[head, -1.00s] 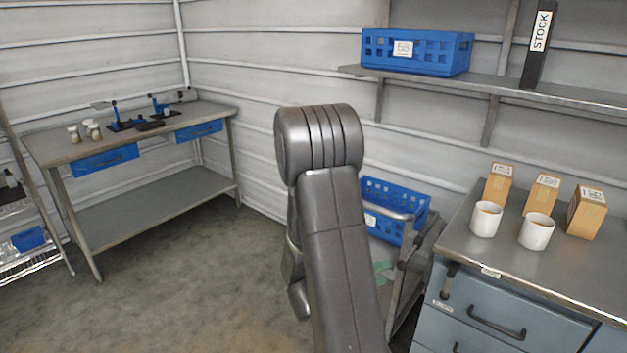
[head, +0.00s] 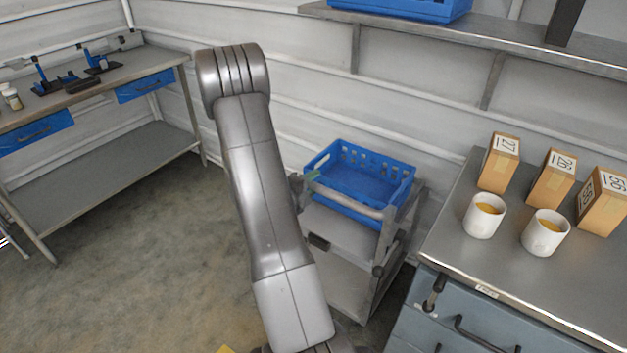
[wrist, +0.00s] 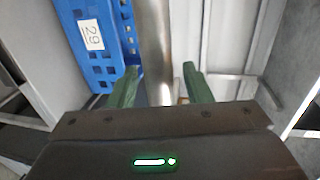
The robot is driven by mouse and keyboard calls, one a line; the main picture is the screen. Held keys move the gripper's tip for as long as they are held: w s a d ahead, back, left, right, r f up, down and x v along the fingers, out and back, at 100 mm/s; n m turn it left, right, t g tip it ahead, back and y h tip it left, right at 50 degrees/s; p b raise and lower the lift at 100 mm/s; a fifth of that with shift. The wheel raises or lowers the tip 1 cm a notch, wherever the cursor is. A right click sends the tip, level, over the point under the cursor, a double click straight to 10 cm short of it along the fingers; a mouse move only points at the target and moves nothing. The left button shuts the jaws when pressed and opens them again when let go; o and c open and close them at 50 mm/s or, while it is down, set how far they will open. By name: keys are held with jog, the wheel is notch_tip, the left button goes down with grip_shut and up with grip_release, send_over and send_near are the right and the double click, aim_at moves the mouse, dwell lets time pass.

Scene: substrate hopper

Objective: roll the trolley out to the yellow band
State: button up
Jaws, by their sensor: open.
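The grey trolley (head: 345,232) stands between the wall and the drawer bench, with a blue crate (head: 365,178) on its top. Its round handle bar (head: 348,197) runs along the crate's near side. In the wrist view the bar (wrist: 155,45) reaches down between the two green fingers of my gripper (wrist: 161,87), which are apart. The left finger is closer to the bar; a gap shows on the right. In the head view my arm hides most of the gripper. A small piece of the yellow band (head: 225,349) shows on the floor at the bottom edge.
The drawer bench (head: 455,250) stands close on the trolley's right, bearing white cups (head: 484,215) and cartons (head: 552,178). A workbench (head: 110,85) stands at the left. Open floor (head: 130,240) lies left of my arm. A shelf (head: 480,38) hangs above.

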jog(key=shift+w+d+f, duration=0.15)
jog(key=shift+w+d, duration=0.25)
jog(key=shift+w, duration=0.15)
grip_shut()
